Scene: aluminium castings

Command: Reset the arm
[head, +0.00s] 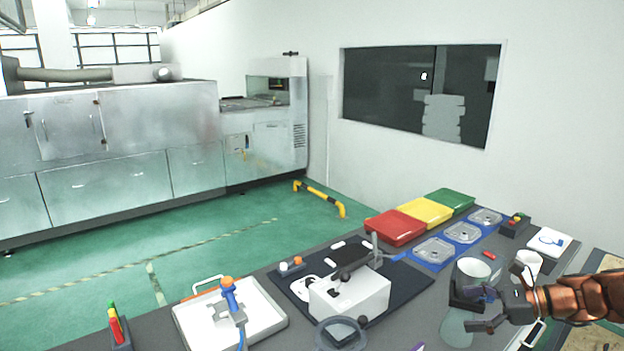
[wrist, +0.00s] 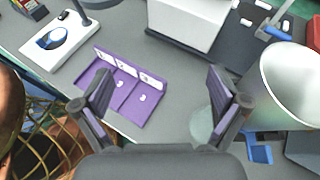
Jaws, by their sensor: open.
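My gripper (head: 484,308) is at the right of the head view, over the right part of the grey bench, at the end of my copper-coloured arm (head: 585,294). In the wrist view my gripper (wrist: 160,82) shows its two dark fingers with purple inner pads spread wide apart. Nothing is between them. A purple tray (wrist: 125,117) with a few small compartments lies on the bench below and beyond the fingers. A silvery-white cup (wrist: 290,80) stands just right of the right finger; I cannot tell its exact gap from the finger.
Red (head: 394,228), yellow (head: 425,210) and green (head: 451,199) trays stand at the back of the bench. A white device (head: 349,299) sits on a black mat, with a white tray (head: 205,325) to its left. A wire basket (wrist: 48,150) is at the wrist view's lower left.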

